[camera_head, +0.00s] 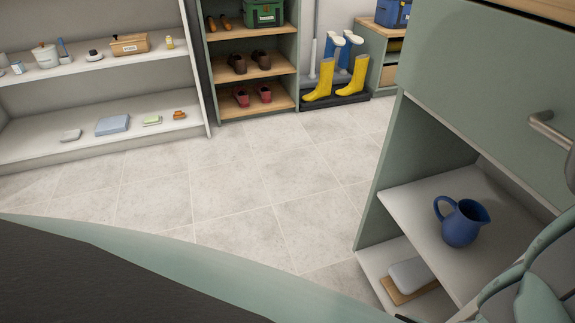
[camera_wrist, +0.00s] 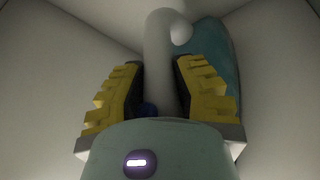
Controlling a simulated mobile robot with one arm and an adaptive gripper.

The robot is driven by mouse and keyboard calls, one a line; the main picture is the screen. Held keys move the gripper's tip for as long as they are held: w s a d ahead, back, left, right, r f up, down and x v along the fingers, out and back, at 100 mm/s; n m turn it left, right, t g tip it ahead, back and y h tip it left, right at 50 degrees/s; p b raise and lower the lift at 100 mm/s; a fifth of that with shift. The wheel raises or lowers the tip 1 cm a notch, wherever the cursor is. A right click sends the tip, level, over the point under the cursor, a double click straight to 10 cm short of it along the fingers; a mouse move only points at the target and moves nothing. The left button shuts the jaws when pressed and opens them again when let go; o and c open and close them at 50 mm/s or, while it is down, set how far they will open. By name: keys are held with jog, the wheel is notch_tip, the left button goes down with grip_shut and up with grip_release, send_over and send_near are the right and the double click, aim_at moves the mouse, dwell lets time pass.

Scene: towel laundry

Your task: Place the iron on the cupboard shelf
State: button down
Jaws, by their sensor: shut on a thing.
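In the wrist view my gripper (camera_wrist: 160,68) has its yellow-padded fingers shut on a pale, curved handle. The handle seems to belong to the iron (camera_wrist: 157,30), with a teal body (camera_wrist: 225,60) partly hidden behind the right finger. Pale walls surround it, like the inside of a compartment. In the head view a green cupboard (camera_head: 470,75) stands open at the right. Its white middle shelf (camera_head: 415,205) holds a blue jug (camera_head: 461,225). The iron cannot be made out clearly there; the fingertips are out of that view.
Below that shelf, a grey block (camera_head: 410,272) rests on a wooden board. A drawer handle (camera_head: 550,130) juts out above the opening. Across the tiled floor stand a white shelf unit (camera_head: 40,80), a shoe rack (camera_head: 255,68) and yellow boots (camera_head: 320,85). The floor between is clear.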

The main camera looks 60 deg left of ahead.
jog(key=c, duration=0.8)
grip_release()
jog(key=shift+w+d, duration=0.1)
jog(key=shift+w, duration=0.05)
jog(key=shift+c, duration=0.2)
jog(key=p+v, duration=0.3)
jog(key=v, duration=0.9)
